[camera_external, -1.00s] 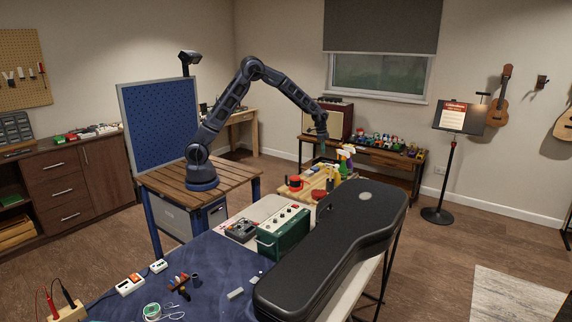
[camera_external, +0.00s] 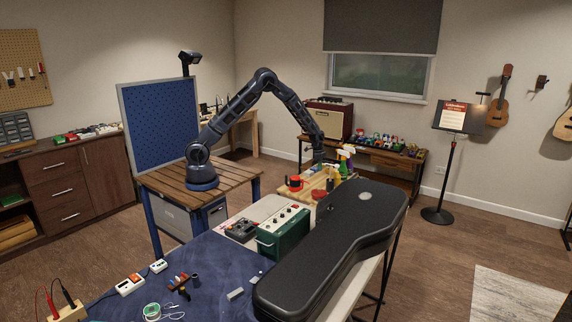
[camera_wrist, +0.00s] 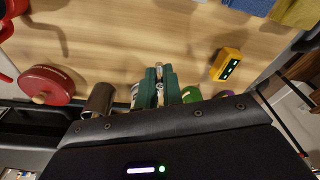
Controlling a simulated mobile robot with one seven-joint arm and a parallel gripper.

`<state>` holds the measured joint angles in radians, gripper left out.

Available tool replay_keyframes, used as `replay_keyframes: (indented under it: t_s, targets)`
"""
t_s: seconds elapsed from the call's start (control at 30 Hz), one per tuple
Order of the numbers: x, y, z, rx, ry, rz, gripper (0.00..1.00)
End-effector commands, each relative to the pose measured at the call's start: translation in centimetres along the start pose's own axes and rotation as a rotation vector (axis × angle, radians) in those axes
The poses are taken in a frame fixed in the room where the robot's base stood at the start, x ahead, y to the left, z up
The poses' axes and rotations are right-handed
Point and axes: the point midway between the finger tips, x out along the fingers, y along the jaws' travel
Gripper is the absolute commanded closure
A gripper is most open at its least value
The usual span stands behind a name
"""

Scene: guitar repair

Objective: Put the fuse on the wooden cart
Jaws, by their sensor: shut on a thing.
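My gripper (camera_wrist: 155,88) shows teal fingers in the wrist view, closed around a small, slim piece with metallic ends, the fuse (camera_wrist: 160,71). The fingers hide most of the fuse. Below it is the light wooden top of the wooden cart (camera_wrist: 130,38); I cannot tell whether the fuse touches it. In the external view my gripper (camera_external: 318,158) is over the back part of the cart, among the things standing there, and the fuse is too small to make out.
On the cart are a red round object (camera_wrist: 47,85), a metal cylinder (camera_wrist: 100,98), a yellow device (camera_wrist: 228,64) and a green round item (camera_wrist: 190,94). Spray bottles (camera_external: 346,160) stand at its right. A black guitar case (camera_external: 345,225) lies in front. Bare wood shows beyond my fingers.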

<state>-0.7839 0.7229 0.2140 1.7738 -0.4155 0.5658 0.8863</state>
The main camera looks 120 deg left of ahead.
Motion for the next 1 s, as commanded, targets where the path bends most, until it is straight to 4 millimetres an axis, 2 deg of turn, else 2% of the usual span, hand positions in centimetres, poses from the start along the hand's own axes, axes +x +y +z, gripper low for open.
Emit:
replay_keyframes:
  t_s: [0.1,0.37,0.6,1.0]
  targets:
    - [1.3,0.0,0.2,-0.001,0.000,0.000,1.00]
    - [2.9,0.0,0.5,-0.001,0.000,0.000,1.00]
    - [5.8,0.0,0.9,-0.001,0.000,0.000,1.00]
    - [6.3,0.0,0.9,-0.001,0.000,0.000,1.00]
